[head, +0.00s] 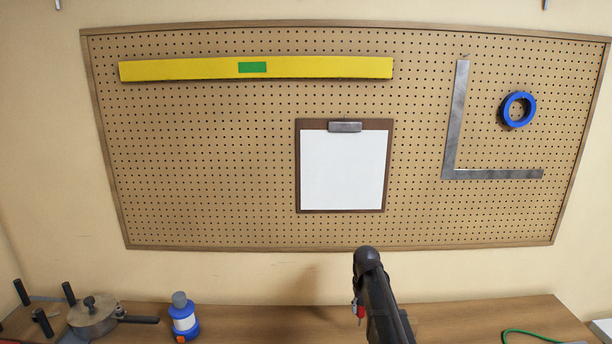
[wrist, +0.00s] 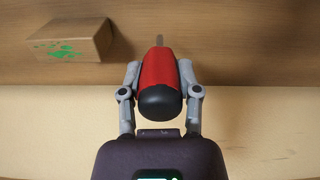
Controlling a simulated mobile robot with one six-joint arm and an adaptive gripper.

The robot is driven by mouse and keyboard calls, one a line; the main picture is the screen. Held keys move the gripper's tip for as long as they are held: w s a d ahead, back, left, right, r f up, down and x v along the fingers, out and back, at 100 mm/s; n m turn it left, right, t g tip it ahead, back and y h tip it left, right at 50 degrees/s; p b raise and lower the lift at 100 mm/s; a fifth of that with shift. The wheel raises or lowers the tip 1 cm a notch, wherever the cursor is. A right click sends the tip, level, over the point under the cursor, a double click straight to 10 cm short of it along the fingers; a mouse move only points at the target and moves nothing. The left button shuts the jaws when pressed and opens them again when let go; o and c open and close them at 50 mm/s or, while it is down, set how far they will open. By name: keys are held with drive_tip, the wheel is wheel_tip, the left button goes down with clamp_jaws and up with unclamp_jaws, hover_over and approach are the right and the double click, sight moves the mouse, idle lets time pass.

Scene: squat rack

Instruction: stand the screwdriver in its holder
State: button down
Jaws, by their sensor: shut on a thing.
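The screwdriver (wrist: 157,68) has a red handle with a black end and a grey metal shaft. In the wrist view its handle is between the two grey fingers of my gripper (wrist: 159,78), which is shut on it. The shaft points away from the gripper, toward the wooden bench top. In the head view my arm hides most of it, and a small red part (head: 358,308) shows beside my arm above the bench. I cannot make out a screwdriver holder for certain in either view.
A brown box (wrist: 64,46) with green marks sits on the bench (wrist: 230,60) left of the screwdriver. A green cord (head: 530,334) lies at the right. A pegboard (head: 220,150) hangs behind.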

sight(361, 318)
drive_tip(key=shift+f+b, duration=0.8)
drive_tip(key=shift+f, duration=0.3)
drive_tip(key=shift+f+b, duration=0.95)
drive_tip(key=shift+s, duration=0.15)
